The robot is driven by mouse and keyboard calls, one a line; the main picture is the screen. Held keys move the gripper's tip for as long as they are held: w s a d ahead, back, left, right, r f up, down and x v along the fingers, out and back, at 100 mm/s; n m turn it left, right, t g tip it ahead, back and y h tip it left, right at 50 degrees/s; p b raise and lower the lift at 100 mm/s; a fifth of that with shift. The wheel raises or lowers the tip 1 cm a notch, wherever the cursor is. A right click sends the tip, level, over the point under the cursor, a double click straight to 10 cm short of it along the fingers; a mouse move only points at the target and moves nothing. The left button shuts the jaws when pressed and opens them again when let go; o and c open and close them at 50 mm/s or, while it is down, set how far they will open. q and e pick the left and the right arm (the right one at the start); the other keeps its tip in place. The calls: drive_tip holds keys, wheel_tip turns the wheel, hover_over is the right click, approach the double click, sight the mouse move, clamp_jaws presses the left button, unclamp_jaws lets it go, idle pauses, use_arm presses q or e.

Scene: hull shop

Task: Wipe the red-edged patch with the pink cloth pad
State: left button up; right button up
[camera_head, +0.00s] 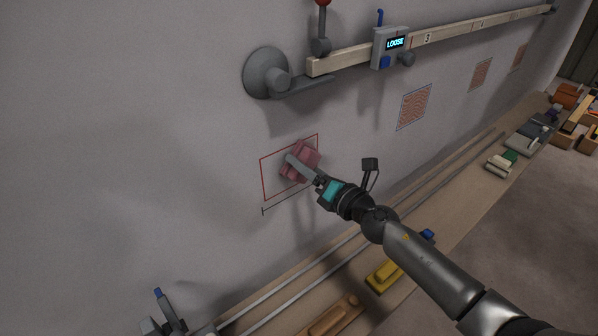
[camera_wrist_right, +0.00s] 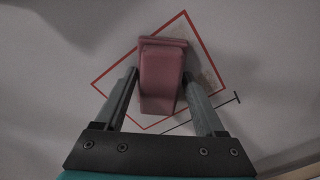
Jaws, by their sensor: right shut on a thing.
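The red-edged patch (camera_head: 270,178) is an outlined area on the grey wall; its red outline also shows in the right wrist view (camera_wrist_right: 112,75). The pink cloth pad (camera_head: 303,158) is at the right part of the patch in the head view, at or very near the wall; contact is not clear. My right gripper (camera_head: 291,160) is shut on the pad; in the right wrist view both fingers flank the pink block (camera_wrist_right: 160,80). Faint brownish marks show on the patch beside the pad in the wrist view. My left gripper is not in view.
A beam (camera_head: 455,34) on the wall above carries a grey box reading LOOSE (camera_head: 391,46); a round grey mount (camera_head: 266,73) sits left of it. Hatched patches (camera_head: 414,106) lie to the right. A bench below holds rails, a yellow block (camera_head: 385,276) and a wooden block (camera_head: 330,317).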

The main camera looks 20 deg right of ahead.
sight(320, 159)
drive_tip(key=shift+w+d+b, duration=0.25)
drive_tip(key=shift+d+b, duration=0.1)
drive_tip(key=shift+d, duration=0.3)
drive_tip(key=shift+w+d+b, duration=0.25)
drive_tip(key=shift+d+b, duration=0.05)
drive_tip(key=shift+d, duration=0.35)
drive_tip(key=shift+w+d+b, duration=0.25)
drive_tip(key=shift+d+b, duration=0.1)
drive_tip(key=shift+d, duration=0.3)
drive_tip(key=shift+w+d+b, duration=0.2)
drive_tip(key=shift+d+b, duration=0.2)
drive_tip(key=shift+d, duration=0.65)
drive_tip(key=o, duration=0.7)
drive_tip(key=shift+f, duration=0.15)
drive_tip(key=c, duration=0.7)
drive_tip(key=shift+s, duration=0.1)
drive_tip(key=shift+s+d, duration=0.15)
drive_tip(key=shift+s, duration=0.3)
